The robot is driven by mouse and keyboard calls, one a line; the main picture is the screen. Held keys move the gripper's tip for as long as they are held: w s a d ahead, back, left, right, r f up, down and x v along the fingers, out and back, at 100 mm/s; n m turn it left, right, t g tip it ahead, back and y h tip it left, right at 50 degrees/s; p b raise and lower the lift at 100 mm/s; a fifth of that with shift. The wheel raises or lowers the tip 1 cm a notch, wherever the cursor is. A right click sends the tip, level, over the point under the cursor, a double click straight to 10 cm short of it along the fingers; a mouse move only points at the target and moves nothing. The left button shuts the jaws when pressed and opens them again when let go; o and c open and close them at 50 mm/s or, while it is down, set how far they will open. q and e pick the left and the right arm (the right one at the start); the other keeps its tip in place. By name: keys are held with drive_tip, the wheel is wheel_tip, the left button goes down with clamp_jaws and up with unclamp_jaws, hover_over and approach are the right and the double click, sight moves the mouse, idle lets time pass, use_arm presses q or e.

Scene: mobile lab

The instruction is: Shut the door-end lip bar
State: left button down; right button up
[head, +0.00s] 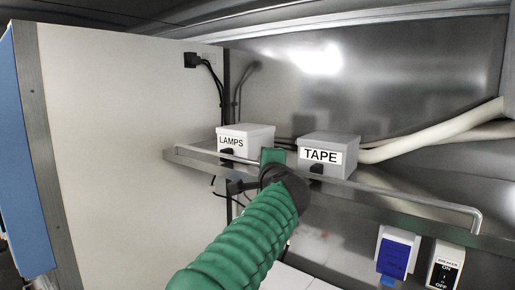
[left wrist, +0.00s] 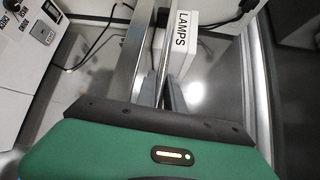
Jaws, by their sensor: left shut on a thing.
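A thin metal lip bar (head: 415,195) runs along the front of the shelf (head: 190,154), past the two boxes, and bends down at its right end. My left gripper (head: 252,178) is at the shelf front between the LAMPS box (head: 256,134) and the TAPE box (head: 340,150). It is shut on the bar, though my green wrist hides most of the grasp in the head view. In the left wrist view the bar (left wrist: 166,50) runs down to the dark fingers (left wrist: 166,95), beside the wider shelf edge (left wrist: 130,55). My right gripper is in neither view.
Pale hoses (head: 440,140) run behind and right of the TAPE box. A blue-faced unit (head: 394,256) and a breaker switch (head: 444,270) sit below the shelf at right. A black plug with cables (head: 192,60) hangs on the white panel (head: 120,140) at left.

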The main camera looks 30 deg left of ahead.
use_arm(q)
drive_tip(key=shift+w+d+f+p, duration=0.2)
drive_tip(key=shift+d+p, duration=0.1)
drive_tip(key=shift+p, duration=0.1)
drive_tip(key=shift+f+m, duration=0.1)
drive_tip(key=shift+m, duration=0.2)
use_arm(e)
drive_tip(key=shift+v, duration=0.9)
use_arm(q)
drive_tip(key=shift+f, duration=0.15)
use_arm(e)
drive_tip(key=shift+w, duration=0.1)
use_arm(q)
drive_tip(key=c, duration=1.7)
unclamp_jaws()
drive_tip(key=shift+o, duration=1.2)
drive_tip(key=shift+d, duration=0.15)
drive_tip(key=shift+w+d+r, duration=0.15)
drive_tip(key=shift+r, duration=0.05)
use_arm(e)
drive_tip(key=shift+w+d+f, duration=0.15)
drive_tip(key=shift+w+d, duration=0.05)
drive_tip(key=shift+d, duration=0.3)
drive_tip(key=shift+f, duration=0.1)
